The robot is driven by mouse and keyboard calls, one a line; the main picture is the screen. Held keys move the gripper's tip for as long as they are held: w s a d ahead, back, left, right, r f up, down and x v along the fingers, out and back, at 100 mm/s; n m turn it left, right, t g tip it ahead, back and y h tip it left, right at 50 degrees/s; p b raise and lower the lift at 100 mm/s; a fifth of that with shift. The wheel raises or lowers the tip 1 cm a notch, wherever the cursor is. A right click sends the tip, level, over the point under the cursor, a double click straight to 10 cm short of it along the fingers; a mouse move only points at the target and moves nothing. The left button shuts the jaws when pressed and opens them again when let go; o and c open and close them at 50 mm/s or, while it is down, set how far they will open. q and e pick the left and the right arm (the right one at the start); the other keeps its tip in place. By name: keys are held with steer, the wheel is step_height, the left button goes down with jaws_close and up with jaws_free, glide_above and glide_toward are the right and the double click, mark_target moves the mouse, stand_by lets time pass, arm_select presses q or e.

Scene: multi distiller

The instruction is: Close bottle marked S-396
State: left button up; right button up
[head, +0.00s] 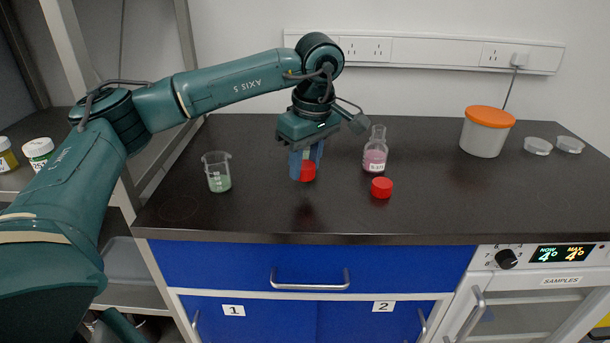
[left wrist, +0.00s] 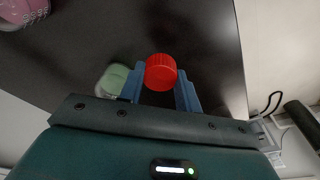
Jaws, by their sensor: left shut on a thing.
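My left gripper (head: 306,161) points down over the bench and is shut on a red cap (head: 307,173). The cap also shows between the blue fingers in the left wrist view (left wrist: 160,72). It appears to be held above the bench top. A clear bottle with pink liquid (head: 376,156) stands upright and open to the right of the gripper. Its white label is too small to read surely. A second red cap (head: 381,188) lies on the bench in front of the bottle. My right gripper is not in view.
A beaker with green liquid (head: 218,174) stands left of the gripper on the dark bench (head: 270,215). A white tub with an orange lid (head: 486,132) and two clear dishes (head: 538,145) are at the right. The bench front centre is clear.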

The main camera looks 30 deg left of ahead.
mark_target(305, 165)
arm_select(q)
step_height(305, 165, up, 5)
steer(key=shift+f, duration=0.1)
steer(key=shift+r, duration=0.5)
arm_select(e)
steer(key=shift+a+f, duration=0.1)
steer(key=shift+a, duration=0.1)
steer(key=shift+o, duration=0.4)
